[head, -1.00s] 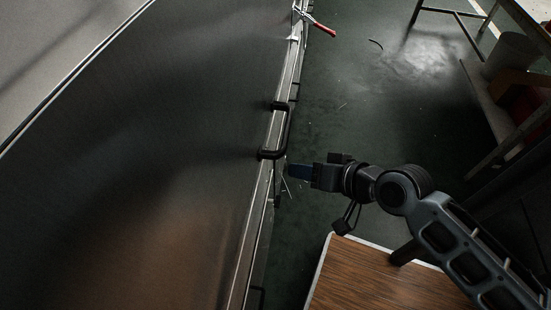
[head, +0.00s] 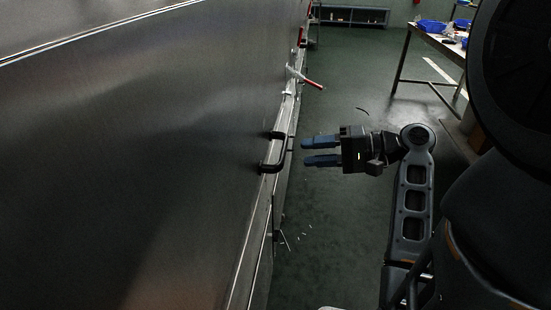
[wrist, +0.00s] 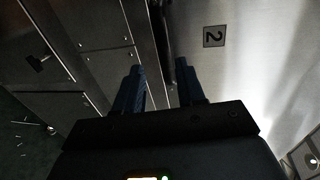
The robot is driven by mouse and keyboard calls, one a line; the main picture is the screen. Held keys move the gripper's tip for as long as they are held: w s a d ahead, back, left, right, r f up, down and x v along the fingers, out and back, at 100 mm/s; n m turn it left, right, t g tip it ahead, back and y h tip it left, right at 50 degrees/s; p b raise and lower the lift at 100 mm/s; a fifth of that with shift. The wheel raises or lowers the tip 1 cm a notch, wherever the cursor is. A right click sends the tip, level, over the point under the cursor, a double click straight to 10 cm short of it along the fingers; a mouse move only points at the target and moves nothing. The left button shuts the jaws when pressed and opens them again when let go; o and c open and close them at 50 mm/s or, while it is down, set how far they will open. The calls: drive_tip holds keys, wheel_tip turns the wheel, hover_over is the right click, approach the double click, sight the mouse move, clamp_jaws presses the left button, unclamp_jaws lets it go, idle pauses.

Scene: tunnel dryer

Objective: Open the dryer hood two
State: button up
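The dryer hood (head: 150,150) is a large dark metal panel filling the left of the head view. A black handle (head: 272,168) sits at its right edge. In the wrist view the hood (wrist: 255,50) carries a plate marked 2 (wrist: 213,37). My gripper (head: 304,152) is open and empty, just right of the handle, its two blue fingers pointing left towards it. A small gap shows between fingertips and handle. In the wrist view a dark bar, seemingly the handle (wrist: 160,25), runs ahead between the open fingers (wrist: 160,66).
A red-handled clamp (head: 313,83) sits farther along the dryer's edge. Green floor (head: 345,90) lies free right of the dryer. A workbench (head: 437,44) with blue bins (head: 432,26) stands at the back right, and a low shelf (head: 350,15) at the far wall.

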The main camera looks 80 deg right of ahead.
sight(283, 149)
drive_tip(key=x, duration=0.4)
drive_tip(key=b+x, duration=0.1)
drive_tip(key=x, duration=0.2)
drive_tip(key=shift+w+r, duration=0.2)
drive_tip(key=shift+r, duration=0.05)
drive_tip(key=shift+c, duration=0.2)
clamp_jaws()
